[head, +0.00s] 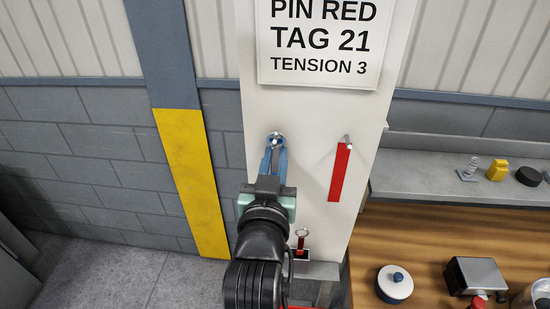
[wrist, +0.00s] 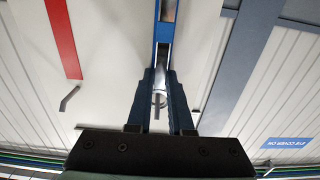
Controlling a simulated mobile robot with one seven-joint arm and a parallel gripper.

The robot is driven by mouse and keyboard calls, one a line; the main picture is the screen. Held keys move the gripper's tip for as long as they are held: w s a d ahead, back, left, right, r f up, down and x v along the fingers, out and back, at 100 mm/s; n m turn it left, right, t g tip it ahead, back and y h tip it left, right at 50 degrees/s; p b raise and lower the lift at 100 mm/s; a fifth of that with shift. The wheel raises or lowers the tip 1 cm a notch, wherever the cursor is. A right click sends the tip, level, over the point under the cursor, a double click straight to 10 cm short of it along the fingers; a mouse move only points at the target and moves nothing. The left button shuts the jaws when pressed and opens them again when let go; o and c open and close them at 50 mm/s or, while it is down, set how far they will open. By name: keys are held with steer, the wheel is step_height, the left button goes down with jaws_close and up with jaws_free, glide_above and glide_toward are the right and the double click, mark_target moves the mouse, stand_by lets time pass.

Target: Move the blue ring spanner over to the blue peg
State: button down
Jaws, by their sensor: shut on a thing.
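My gripper (head: 274,158) is raised in front of the white panel. It also shows in the wrist view (wrist: 162,92), its fingers closed around the blue ring spanner. The spanner's ring end (head: 269,139) is at the left peg (head: 276,142), whose pale tip shows within the ring outline. In the wrist view the peg (wrist: 156,112) shows between the fingers at the ring. A blue strip (wrist: 163,32) runs along the panel in line with this peg. The fingers hide most of the spanner's handle. I cannot tell how far the ring sits along the peg.
A second peg (head: 347,139) with a red strip (head: 340,172) is to the right. A small ringed red item (head: 302,235) stands low on the panel. A grey shelf (head: 440,185) and a wooden bench (head: 420,235) with a white lidded pot (head: 394,290) are at right.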

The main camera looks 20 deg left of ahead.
steer(key=c, duration=0.7)
jaws_free()
steer(key=shift+c, duration=0.2)
steer(key=b+v, duration=0.2)
steer(key=v, duration=1.1)
steer(key=shift+b, duration=0.35)
steer(key=shift+r, duration=0.1)
steer(key=d+r+m+t+h, duration=0.1)
steer(key=d+r+t, duration=0.2)
steer(key=r, duration=0.8)
steer(key=s+d+r+m+t+h, duration=0.1)
steer(key=d+r, duration=0.4)
steer(key=r, duration=0.6)
steer(key=d+r+m+t+h, duration=0.1)
steer(key=d+r+t+h, duration=0.2)
steer(key=r, duration=0.8)
steer(key=d+t, duration=0.2)
steer(key=t, duration=0.1)
steer(key=shift+s, duration=0.4)
